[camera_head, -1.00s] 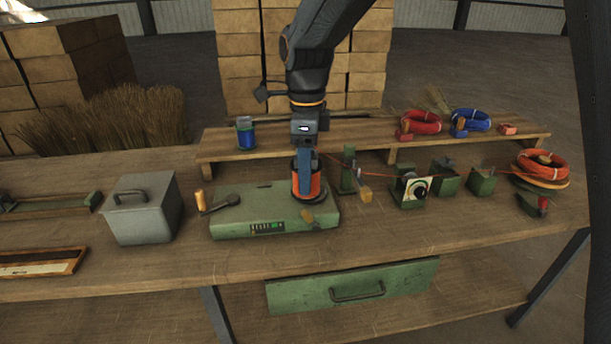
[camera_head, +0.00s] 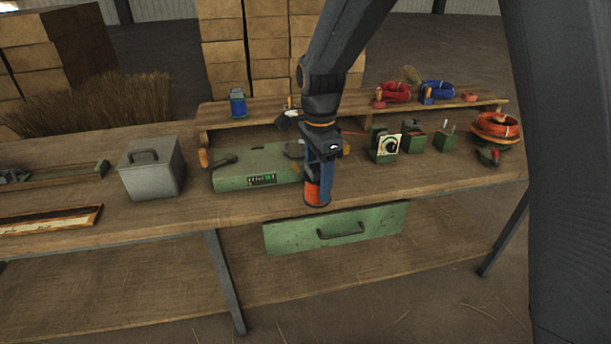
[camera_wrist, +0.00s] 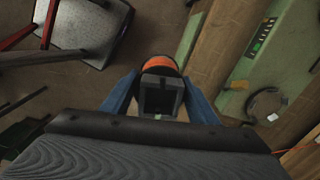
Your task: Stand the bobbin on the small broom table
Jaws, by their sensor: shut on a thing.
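An orange bobbin with dark ends (camera_head: 313,192) is in my gripper (camera_head: 318,180), whose blue fingers are shut on its sides. The bobbin is roughly upright, in front of the green winding machine (camera_head: 240,176) and near the workbench's front edge. In the wrist view the orange bobbin (camera_wrist: 158,62) shows between the blue fingers (camera_wrist: 160,95), with floor beyond it. A pale grey flat top with a dark rim (camera_wrist: 88,28) is at the upper left there; I cannot tell whether it is the small broom table. No such table is clear in the head view.
The workbench (camera_head: 130,222) holds a grey lidded box (camera_head: 152,168) and a wooden tray (camera_head: 50,221) at left. A blue bobbin (camera_head: 238,104) and red and blue wire coils stand on the raised shelf (camera_head: 275,108). The green drawer (camera_head: 335,228) is below. The floor in front is open.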

